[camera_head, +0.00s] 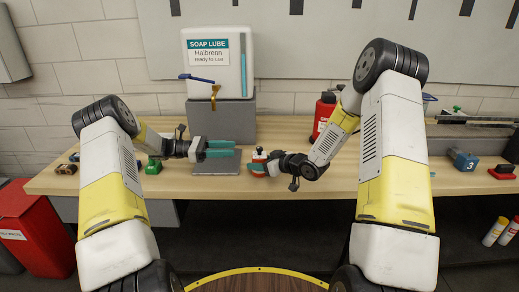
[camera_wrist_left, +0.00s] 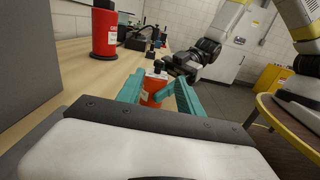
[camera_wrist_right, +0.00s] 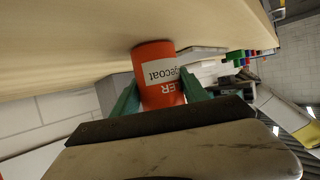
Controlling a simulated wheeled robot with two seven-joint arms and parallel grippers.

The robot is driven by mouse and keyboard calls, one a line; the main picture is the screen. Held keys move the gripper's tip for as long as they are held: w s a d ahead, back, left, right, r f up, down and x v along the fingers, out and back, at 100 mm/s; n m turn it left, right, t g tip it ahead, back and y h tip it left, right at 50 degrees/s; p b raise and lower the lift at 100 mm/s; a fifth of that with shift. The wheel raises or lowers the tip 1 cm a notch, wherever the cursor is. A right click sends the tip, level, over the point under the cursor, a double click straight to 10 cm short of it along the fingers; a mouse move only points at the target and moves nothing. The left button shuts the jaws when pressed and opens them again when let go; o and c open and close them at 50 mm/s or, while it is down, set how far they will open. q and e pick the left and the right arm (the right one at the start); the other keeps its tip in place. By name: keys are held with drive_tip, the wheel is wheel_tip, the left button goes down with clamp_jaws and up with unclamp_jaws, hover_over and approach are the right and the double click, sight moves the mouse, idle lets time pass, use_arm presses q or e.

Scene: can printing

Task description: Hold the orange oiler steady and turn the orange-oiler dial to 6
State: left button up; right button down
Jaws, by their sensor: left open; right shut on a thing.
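The orange oiler (camera_head: 258,170) is held over the front of the bench by my right gripper (camera_head: 255,166). The right wrist view shows the orange body with a white label (camera_wrist_right: 155,78) between the teal fingers (camera_wrist_right: 158,98), which are shut on it. My left gripper (camera_head: 238,149) is open and empty, left of the oiler, with its fingers pointing toward it. In the left wrist view the oiler (camera_wrist_left: 151,90) appears beyond and between the open left fingers (camera_wrist_left: 157,84), its dark top (camera_wrist_left: 158,66) upward. The dial's number cannot be read.
A white soap lube dispenser (camera_head: 218,62) stands on a grey block (camera_head: 236,118) behind my left gripper. A red bottle (camera_head: 323,112) stands behind the right arm. A small green object (camera_head: 153,166) sits on the bench at left. A red bin (camera_head: 38,235) stands at lower left.

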sight(259, 148)
use_arm(q)
drive_tip(key=d, duration=1.1)
drive_tip(key=shift+w+d, duration=0.25)
drive_tip(key=shift+d, duration=0.15)
clamp_jaws()
